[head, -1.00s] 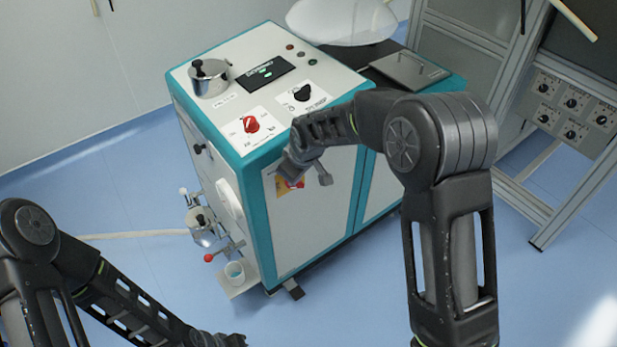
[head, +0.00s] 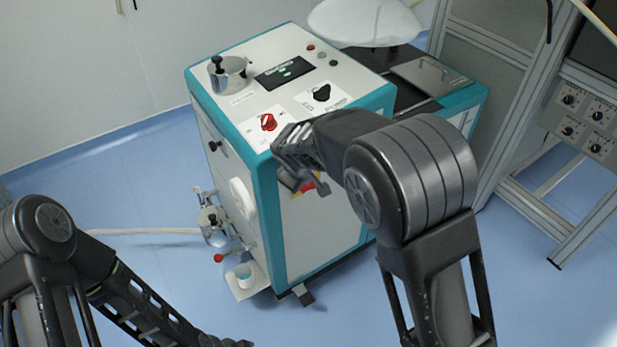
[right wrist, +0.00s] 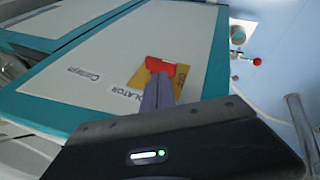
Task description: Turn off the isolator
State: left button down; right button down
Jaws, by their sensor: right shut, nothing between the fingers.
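The isolator is a red handle (right wrist: 168,67) on a yellow plate (right wrist: 138,78), on the white front panel beside the printed word "ISOLATOR". In the head view a bit of its red handle (head: 308,184) shows beneath my right gripper (head: 290,180), which covers much of it. In the right wrist view my right gripper (right wrist: 158,88) is shut and empty, its fingertips overlapping the red handle. Whether they touch it I cannot tell. My left forearm is at the lower left of the head view; its end (head: 228,342) is cut by the bottom edge and its fingers cannot be made out.
The teal-and-white machine (head: 225,118) carries a red knob (head: 268,122), a black knob (head: 321,92) and a small display (head: 285,72) on top. Valves and a cup (head: 245,272) stick out from its left side. A metal frame (head: 530,205) stands at the right. The blue floor in front is clear.

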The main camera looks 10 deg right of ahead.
jog(key=shift+r, duration=0.15)
jog(key=s+a+r+p, duration=0.1)
jog(key=s+a+r, duration=0.5)
jog(key=r, duration=0.2)
jog(key=shift+s+r, duration=0.2)
jog(key=shift+r, duration=0.2)
dwell(0.6)
